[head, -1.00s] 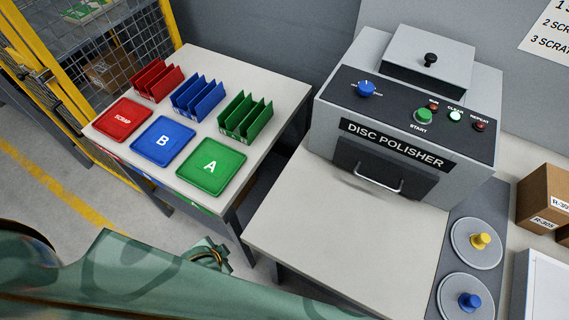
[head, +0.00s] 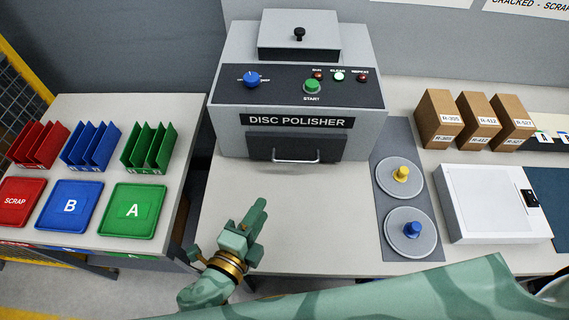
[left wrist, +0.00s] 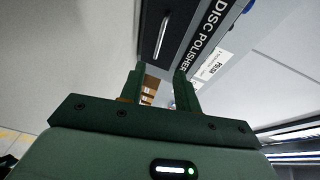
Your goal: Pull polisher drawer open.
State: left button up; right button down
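The disc polisher (head: 300,85) stands at the back of the middle table. Its dark drawer front (head: 265,147) is closed flush under the name plate, with a silver bar handle (head: 297,160) along its lower edge. My left gripper (head: 260,212) is over the front left of this table, in front of and left of the handle, apart from it. In the left wrist view its two fingers (left wrist: 160,82) are spread with nothing held between them. The dark drawer front (left wrist: 180,22) and the handle (left wrist: 161,38) show beyond the fingertips. My right gripper is not in view.
Two grey discs with a yellow knob (head: 401,174) and a blue knob (head: 412,229) lie right of the clear tabletop. Further right are a white box (head: 490,200) and brown boxes (head: 437,115). The left table holds trays (head: 133,210) and racks.

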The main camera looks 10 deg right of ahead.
pick_arm(q)
jog(key=shift+d, duration=0.4)
jog(key=b+x, duration=0.2)
jog(key=x, duration=1.4)
jog(key=shift+s, duration=0.1)
grip_shut()
